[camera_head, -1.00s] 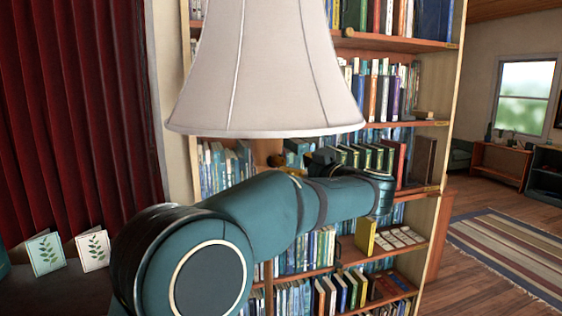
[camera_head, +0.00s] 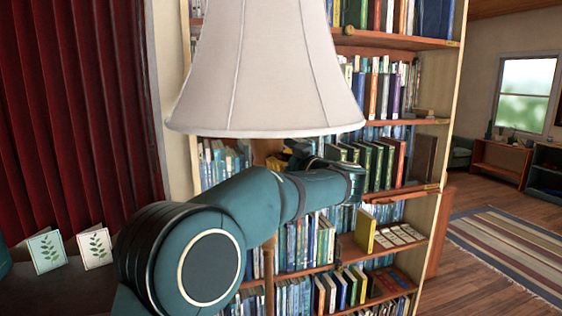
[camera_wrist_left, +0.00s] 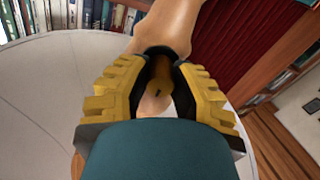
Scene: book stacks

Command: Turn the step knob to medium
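The lamp's white shade (camera_head: 265,75) fills the upper middle of the head view. In the left wrist view its wooden stem (camera_wrist_left: 168,25) shows just beyond my fingers. A small brass-coloured part (camera_wrist_left: 161,68), which looks like the step knob, sits between my left gripper's fingertips (camera_wrist_left: 165,53). The yellow-backed fingers are drawn in close on both sides of it; I cannot tell whether both touch it. The knob's setting cannot be read. In the head view my left gripper (camera_head: 280,161) is just below the shade's rim, partly hidden by my arm. My right gripper is not in view.
A tall bookshelf (camera_head: 432,215) full of books stands behind the lamp. Two leaf-print cards (camera_head: 95,246) stand at lower left before the red curtain (camera_head: 75,110). Open floor with a striped rug (camera_head: 510,245) lies to the right.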

